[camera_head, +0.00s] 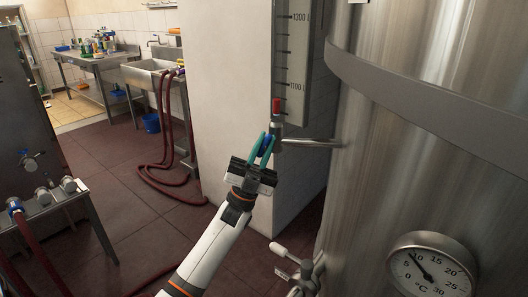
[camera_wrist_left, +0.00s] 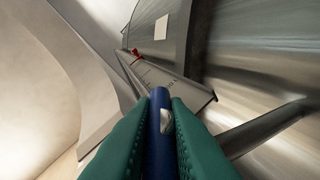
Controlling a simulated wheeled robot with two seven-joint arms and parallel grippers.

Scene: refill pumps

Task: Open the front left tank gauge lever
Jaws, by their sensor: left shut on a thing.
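The gauge lever (camera_wrist_left: 159,140) is a blue handle, seen in the left wrist view between the green finger pads. It also shows in the head view as a small blue patch (camera_head: 266,144) between the fingertips. My left gripper (camera_head: 264,148) is shut on it. Beside it a metal fitting with a red top (camera_head: 276,107) joins a short pipe (camera_head: 308,143) to the tank. The gauge scale (camera_head: 294,65) rises above the fitting. The steel tank (camera_head: 385,150) fills the right side. Most of the lever is hidden by the fingers. My right gripper is not in view.
A round temperature dial (camera_head: 433,270) and a valve (camera_head: 290,262) sit low on the tank's side. A white pillar (camera_head: 232,110) stands behind my left gripper. A red hose (camera_head: 165,150) and sinks are at the back left. A metal stand (camera_head: 50,203) is at the left.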

